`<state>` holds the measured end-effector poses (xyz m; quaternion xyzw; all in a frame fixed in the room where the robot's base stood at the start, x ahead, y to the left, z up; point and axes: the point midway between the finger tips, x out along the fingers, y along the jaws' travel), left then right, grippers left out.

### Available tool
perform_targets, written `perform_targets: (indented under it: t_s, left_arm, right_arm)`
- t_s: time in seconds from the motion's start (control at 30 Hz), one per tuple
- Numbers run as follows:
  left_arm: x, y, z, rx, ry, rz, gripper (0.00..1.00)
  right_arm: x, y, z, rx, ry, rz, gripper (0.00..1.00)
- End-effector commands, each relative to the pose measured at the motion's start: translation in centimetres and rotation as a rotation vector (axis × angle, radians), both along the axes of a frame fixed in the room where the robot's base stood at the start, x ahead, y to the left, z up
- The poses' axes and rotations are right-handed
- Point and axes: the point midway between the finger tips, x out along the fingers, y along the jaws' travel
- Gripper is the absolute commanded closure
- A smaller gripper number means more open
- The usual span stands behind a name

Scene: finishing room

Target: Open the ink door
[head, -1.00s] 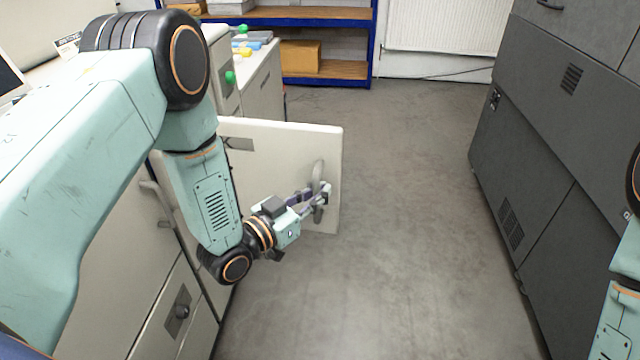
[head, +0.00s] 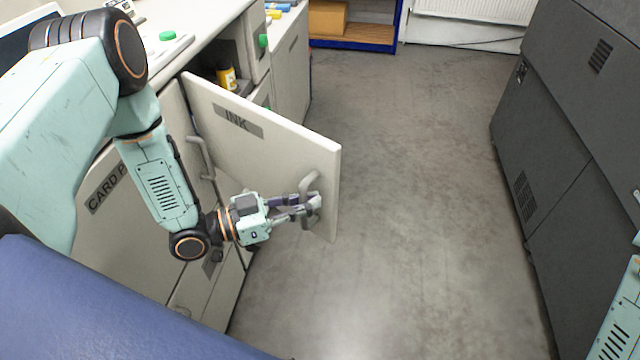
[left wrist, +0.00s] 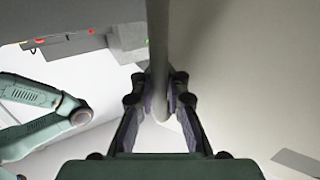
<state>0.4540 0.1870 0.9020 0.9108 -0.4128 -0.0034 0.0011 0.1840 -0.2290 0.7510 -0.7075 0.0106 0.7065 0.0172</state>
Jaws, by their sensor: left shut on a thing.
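The ink door (head: 262,130) is a cream panel with a grey INK label, standing swung out from the cabinet front into the aisle. Its bar handle (head: 329,184) is near the free edge. My left gripper (head: 312,205) is shut on that handle. In the left wrist view the handle bar (left wrist: 158,45) runs down between the two fingers (left wrist: 160,100), with the door face (left wrist: 255,80) to the right. My right gripper is not in view; only part of my right arm shows at the right edge.
A dark grey machine (head: 570,150) lines the right side of the aisle. The grey floor (head: 420,200) between is clear. A cabinet door labelled CARD (head: 110,225) is closed at the left. A yellow container (head: 227,78) shows in the opening behind the ink door. A blue shelf (head: 355,30) stands at the back.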

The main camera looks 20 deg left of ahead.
Motion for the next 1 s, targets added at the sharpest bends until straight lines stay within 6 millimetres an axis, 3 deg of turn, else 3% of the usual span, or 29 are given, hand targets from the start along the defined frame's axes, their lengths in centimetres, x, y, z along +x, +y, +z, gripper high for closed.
perform_targets:
  t_s: [0.4,0.87,0.9,1.0]
  left_arm:
    - [-2.5,2.0,0.4,-0.004,-0.013,0.016,1.0]
    - [-2.9,2.1,0.4,-0.003,-0.015,0.015,1.0]
    - [-2.9,2.1,0.4,-0.003,-0.015,0.015,0.88]
    - [-3.0,2.0,0.4,-0.004,-0.014,0.013,0.79]
  right_arm:
    - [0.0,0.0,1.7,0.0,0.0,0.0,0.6]
    - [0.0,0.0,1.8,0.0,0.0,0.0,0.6]
    - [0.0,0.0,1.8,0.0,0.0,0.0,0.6]
    - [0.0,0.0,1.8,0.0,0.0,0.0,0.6]
